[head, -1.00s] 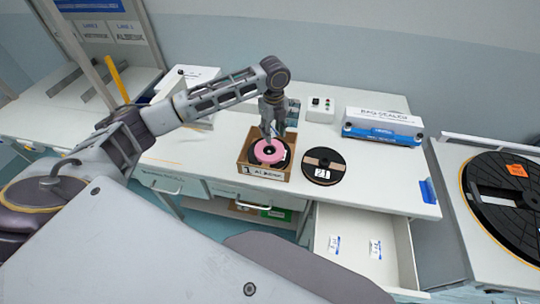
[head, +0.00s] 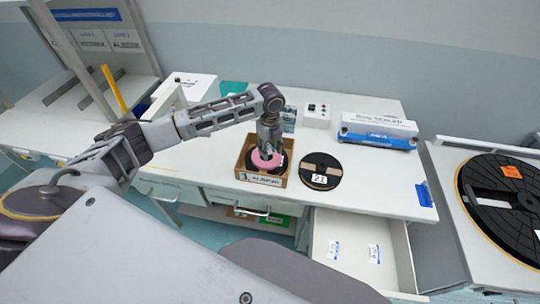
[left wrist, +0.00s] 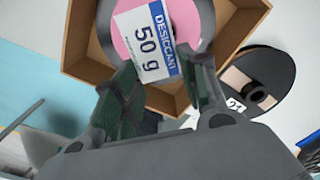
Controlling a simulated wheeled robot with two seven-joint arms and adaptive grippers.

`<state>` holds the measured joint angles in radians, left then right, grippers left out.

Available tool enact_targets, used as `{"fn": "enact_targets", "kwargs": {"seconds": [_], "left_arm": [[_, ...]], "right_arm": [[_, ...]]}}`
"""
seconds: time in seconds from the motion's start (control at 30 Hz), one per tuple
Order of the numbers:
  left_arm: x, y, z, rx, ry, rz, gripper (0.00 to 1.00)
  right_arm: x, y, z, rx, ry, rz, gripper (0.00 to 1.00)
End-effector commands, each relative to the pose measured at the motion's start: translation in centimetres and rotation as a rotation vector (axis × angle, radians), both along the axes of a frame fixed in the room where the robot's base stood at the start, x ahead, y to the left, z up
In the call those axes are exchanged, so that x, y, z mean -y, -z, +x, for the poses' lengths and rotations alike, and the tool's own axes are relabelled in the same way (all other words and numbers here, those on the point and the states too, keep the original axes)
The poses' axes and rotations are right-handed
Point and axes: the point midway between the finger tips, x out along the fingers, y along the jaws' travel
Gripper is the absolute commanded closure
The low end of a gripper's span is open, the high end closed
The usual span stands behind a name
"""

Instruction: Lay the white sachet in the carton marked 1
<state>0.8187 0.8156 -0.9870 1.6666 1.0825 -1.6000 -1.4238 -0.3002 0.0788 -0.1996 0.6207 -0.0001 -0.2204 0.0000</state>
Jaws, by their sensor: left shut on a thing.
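The white sachet (left wrist: 148,42), printed "DESICCANT 50 g" with a blue stripe, is between the fingertips of my left gripper (left wrist: 155,76) in the left wrist view. The gripper is shut on it. In the head view my left gripper (head: 268,148) points down into the open carton marked 1 (head: 240,168), over the pink-centred reel (head: 258,163) inside. The brown carton also shows in the left wrist view (left wrist: 82,42), behind the sachet. I cannot tell whether the sachet touches the reel. The sachet is not clear in the head view. My right gripper is not in view.
A black reel marked 21 (head: 330,165) lies just right of the carton. An open drawer (head: 342,230) below holds two small white-and-blue packets. A bag sealer box (head: 378,125) and a white box with buttons (head: 316,118) stand behind. A large black reel (head: 500,205) is far right.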

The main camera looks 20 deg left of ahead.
Motion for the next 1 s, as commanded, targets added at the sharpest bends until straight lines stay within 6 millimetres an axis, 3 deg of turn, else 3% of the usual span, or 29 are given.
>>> {"fn": "enact_targets", "kwargs": {"seconds": [0.33, 1.0], "left_arm": [[0.0, 3.7, 0.0, 0.0, 0.0, 0.0, 0.81], [0.0, 4.6, 0.0, 0.0, 0.001, 0.0, 0.81]], "right_arm": [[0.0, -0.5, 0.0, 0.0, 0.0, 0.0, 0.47], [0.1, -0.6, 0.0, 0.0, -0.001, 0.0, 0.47]]}}
